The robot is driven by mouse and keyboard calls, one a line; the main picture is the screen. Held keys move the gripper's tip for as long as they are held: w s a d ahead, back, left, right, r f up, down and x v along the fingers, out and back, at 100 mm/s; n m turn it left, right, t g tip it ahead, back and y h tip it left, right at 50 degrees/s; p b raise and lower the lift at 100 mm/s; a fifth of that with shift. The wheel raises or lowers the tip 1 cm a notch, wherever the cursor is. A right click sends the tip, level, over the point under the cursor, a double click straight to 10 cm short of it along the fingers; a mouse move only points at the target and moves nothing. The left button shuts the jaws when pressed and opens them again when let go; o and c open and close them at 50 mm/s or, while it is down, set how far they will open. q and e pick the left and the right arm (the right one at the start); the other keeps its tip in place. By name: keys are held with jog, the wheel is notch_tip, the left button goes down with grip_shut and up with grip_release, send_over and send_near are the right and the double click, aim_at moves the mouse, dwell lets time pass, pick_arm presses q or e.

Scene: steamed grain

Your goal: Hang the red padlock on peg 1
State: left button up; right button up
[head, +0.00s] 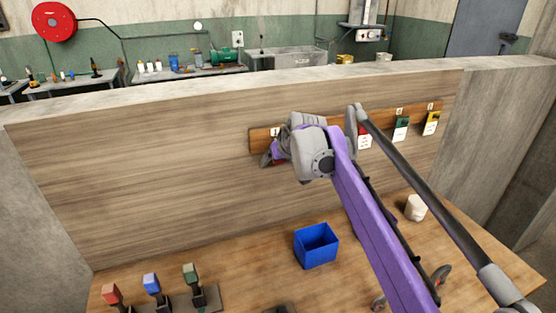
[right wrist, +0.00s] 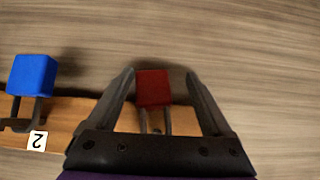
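The red padlock (right wrist: 153,88) sits between the two fingers of my right gripper (right wrist: 158,85), in front of the wooden peg board (right wrist: 70,115). Its shackle points toward the board strip. Gaps show between the padlock and the fingers, wider on the right side. The gripper hides the lower end of the shackle and any peg there, so I cannot tell how it is seated. In the head view my right gripper (head: 270,156) is at the left end of the board (head: 258,138), below the label 1 (head: 276,132). My left gripper is not in view.
A blue padlock (right wrist: 33,75) hangs beside label 2 (right wrist: 37,140), near the gripper. A blue bin (head: 316,258), white cup (head: 416,208) and coloured levers (head: 151,284) stand on the bench.

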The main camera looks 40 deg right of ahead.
jog(key=v, duration=1)
jog(key=shift+s+r+b, duration=0.25)
jog(key=shift+r+b, duration=0.05)
